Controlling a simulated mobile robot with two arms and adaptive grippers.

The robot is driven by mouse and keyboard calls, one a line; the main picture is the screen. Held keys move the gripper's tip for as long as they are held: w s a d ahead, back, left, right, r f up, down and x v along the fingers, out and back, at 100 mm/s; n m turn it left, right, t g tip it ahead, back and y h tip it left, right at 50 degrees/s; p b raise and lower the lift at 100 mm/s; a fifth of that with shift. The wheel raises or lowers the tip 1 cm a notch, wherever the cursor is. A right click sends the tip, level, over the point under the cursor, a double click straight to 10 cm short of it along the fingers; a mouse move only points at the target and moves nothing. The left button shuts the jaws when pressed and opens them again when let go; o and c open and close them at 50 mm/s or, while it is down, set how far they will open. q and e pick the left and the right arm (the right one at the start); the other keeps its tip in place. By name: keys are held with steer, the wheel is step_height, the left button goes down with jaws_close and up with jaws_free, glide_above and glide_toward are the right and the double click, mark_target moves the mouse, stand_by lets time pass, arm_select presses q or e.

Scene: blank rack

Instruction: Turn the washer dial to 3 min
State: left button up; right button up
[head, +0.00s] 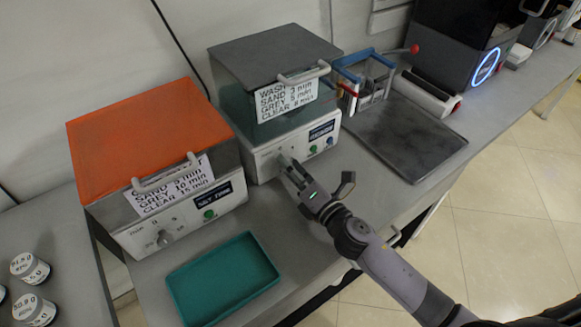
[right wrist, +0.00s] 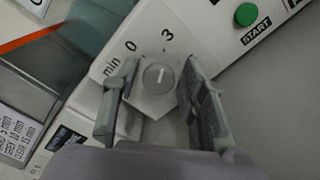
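The washer (head: 290,110) is the middle machine, with a grey lid and a label listing wash times. Its round grey dial (right wrist: 158,77) shows in the right wrist view, with "min", "0" and "3" printed around it. The dial's pale pointer line points up and slightly right, roughly toward the 3. My right gripper (head: 288,170) is at the washer's front panel. In the right wrist view, its two fingers (right wrist: 158,85) stand on either side of the dial, with a small gap at each side. In the head view the gripper largely hides the dial. My left gripper is out of view.
An orange-lidded machine (head: 140,130) with its own dial stands left of the washer. A teal tray (head: 222,280) lies in front. A dark flat plate (head: 405,135) and a blue-framed rack (head: 362,75) are to the right. A green START button (right wrist: 246,14) sits beside the dial.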

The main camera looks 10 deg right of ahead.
steer(key=shift+o, duration=0.4)
steer(key=shift+s, duration=0.15)
steer(key=v, duration=1.1)
steer(key=shift+s+d, duration=0.15)
steer(key=shift+s, duration=0.2)
steer(key=shift+f, duration=0.1)
